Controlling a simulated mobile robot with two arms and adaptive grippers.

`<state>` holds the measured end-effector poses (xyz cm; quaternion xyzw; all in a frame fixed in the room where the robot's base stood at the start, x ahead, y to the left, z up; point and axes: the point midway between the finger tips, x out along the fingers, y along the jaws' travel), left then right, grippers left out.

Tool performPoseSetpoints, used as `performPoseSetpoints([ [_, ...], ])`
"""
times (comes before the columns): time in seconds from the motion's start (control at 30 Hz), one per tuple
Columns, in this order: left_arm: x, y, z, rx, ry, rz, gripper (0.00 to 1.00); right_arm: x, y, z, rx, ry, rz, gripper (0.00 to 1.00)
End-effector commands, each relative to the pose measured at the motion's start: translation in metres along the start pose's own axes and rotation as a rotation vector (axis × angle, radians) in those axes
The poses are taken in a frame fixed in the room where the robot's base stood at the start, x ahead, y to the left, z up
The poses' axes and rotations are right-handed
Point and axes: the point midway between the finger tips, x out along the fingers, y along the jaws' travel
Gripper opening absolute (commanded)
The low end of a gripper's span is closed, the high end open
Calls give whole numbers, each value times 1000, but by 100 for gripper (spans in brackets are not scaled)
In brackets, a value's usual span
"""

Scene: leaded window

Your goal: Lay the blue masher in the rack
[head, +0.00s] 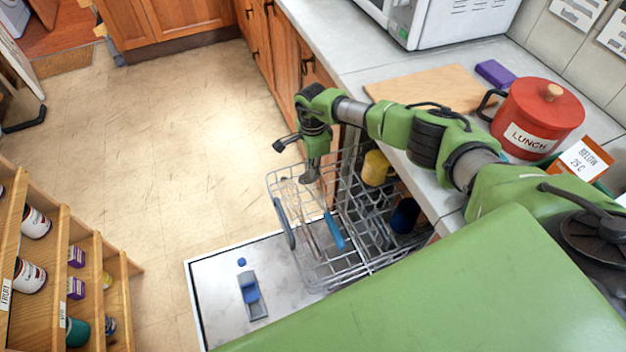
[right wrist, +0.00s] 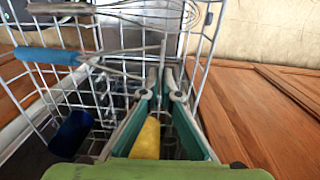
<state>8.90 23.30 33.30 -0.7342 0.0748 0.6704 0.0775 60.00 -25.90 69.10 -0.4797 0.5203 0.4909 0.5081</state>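The blue masher shows by its blue handle (head: 334,230) inside the wire rack (head: 362,262), with a thin metal part running up from it. In the right wrist view the blue handle (right wrist: 46,55) lies across the wires at left, its metal part pointing toward my fingers. The masher's head is not clear. My right gripper (head: 310,175) is over the rack's far end, pointing down. In the wrist view its two fingers (right wrist: 162,82) stand a narrow gap apart, with only a thin wire line between them. The masher handle is apart from them. My left gripper is out of view.
A whisk (right wrist: 150,12) lies in the rack. A yellow cup (head: 375,168) and dark blue cup (head: 405,215) stand in it, near the counter. The dishwasher door (head: 215,300) is folded down. A red lunch pot (head: 537,115) stands on the counter; wooden shelves (head: 90,270) are at left.

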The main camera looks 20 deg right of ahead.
Motion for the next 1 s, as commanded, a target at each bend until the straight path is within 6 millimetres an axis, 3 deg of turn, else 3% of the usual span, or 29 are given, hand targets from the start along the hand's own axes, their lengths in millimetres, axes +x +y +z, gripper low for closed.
performPoseSetpoints([
  [0.2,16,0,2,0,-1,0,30,10,-6,-1,1,-1,-1,0],
  [0.4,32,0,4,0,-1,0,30,38,-6,-1,1,-1,1,0],
  [0.83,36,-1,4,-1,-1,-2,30,41,-6,-2,1,0,0,0],
  [0.9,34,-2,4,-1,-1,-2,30,39,-6,-2,1,0,0,21],
  [1.0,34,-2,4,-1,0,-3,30,40,-6,-2,1,0,1,21],
])
